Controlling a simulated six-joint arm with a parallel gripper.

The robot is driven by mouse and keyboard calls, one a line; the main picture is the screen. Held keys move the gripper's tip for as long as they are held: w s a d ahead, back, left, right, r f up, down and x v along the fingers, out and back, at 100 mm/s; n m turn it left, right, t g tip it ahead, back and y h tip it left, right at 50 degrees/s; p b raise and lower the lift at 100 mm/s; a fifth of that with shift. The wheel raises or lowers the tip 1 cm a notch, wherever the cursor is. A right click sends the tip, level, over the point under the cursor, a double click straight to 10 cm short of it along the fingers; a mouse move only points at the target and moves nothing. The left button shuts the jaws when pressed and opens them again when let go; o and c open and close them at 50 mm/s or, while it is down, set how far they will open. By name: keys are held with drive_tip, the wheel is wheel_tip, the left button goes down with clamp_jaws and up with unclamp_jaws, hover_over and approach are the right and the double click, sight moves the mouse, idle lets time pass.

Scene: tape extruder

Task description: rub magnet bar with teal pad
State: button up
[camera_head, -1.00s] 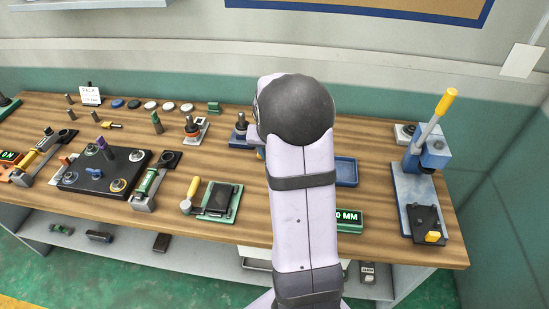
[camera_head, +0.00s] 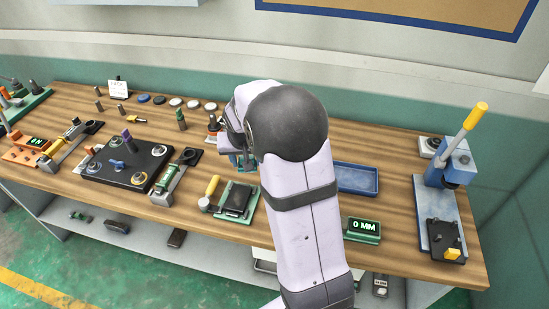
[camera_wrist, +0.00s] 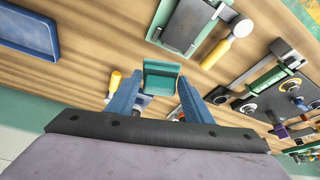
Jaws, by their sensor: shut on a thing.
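My gripper (camera_wrist: 159,82) has blue fingers and is shut on the teal pad (camera_wrist: 161,70), a small block between the fingertips in the wrist view. In the head view my arm hides most of the gripper, and only a bluish part (camera_head: 243,162) shows at its left. A dark rectangular bar (camera_head: 236,198), apparently the magnet bar, lies on a green plate right of a yellow-handled tool. It also shows in the wrist view (camera_wrist: 187,24), above and right of the pad and apart from it.
The yellow-handled tool (camera_head: 211,187) lies beside the green plate. A black fixture board (camera_head: 125,166) and a green-barred clamp (camera_head: 172,178) stand left. An empty blue tray (camera_head: 357,179), a green "0 MM" display (camera_head: 362,230) and a lever press (camera_head: 440,190) stand right.

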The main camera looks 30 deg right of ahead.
drive_tip(key=shift+s+a+f+m+g+h, duration=0.15)
drive_tip(key=shift+s+a+m+g+h, duration=0.3)
drive_tip(key=shift+s+a+m, duration=1.45)
drive_tip(key=shift+w, duration=0.15)
drive_tip(key=shift+f, duration=0.15)
